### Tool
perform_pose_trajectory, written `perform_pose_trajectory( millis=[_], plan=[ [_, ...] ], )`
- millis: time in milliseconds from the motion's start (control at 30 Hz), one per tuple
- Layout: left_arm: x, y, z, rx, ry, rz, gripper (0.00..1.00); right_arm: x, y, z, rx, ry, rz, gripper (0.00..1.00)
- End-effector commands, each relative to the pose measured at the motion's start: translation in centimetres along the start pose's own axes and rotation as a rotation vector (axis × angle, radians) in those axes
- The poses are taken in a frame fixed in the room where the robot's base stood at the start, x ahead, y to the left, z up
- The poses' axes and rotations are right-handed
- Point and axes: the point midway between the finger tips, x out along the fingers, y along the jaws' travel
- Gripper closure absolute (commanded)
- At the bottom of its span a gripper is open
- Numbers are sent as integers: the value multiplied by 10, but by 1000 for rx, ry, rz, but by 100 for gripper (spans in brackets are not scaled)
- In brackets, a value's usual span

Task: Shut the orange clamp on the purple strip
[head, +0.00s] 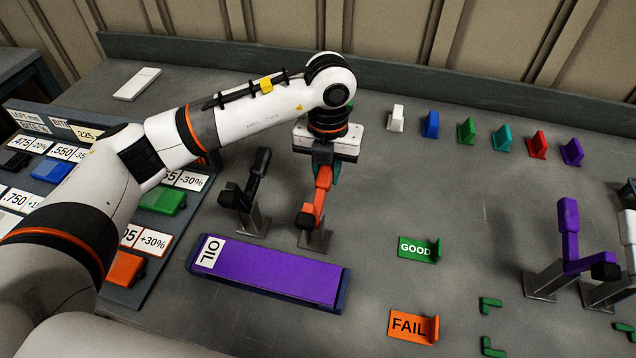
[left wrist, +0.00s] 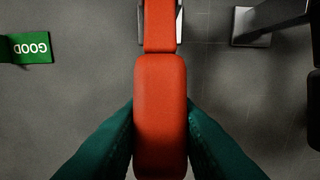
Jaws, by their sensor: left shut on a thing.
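The orange clamp (head: 320,195) stands on a grey post behind the purple strip, with its lever raised and its black-tipped arm pointing forward. The purple strip (head: 265,270) lies in a dark blue tray (head: 343,290) with an OIL label at its left end. My left gripper (head: 323,170) is at the top of the orange clamp's lever. In the left wrist view its teal fingers (left wrist: 160,140) are shut on the orange lever (left wrist: 160,95), one on each side. My right gripper is not in view.
A black clamp (head: 245,195) stands just left of the orange one. A green GOOD sign (head: 419,249) and an orange FAIL sign (head: 413,326) stand to the right. Purple (head: 570,240) and white clamps are at the far right. Several coloured blocks line the back.

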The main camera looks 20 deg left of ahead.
Motion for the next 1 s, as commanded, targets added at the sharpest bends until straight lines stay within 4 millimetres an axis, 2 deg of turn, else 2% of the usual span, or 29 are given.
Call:
perform_pose_trajectory(
  millis=[67, 1000],
  plan=[
    [-7, 0, 2, 1, 1, 1, 88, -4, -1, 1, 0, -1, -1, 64],
    [-33, 0, 28, 2, -2, 1, 88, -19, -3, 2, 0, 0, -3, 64]
  ],
)
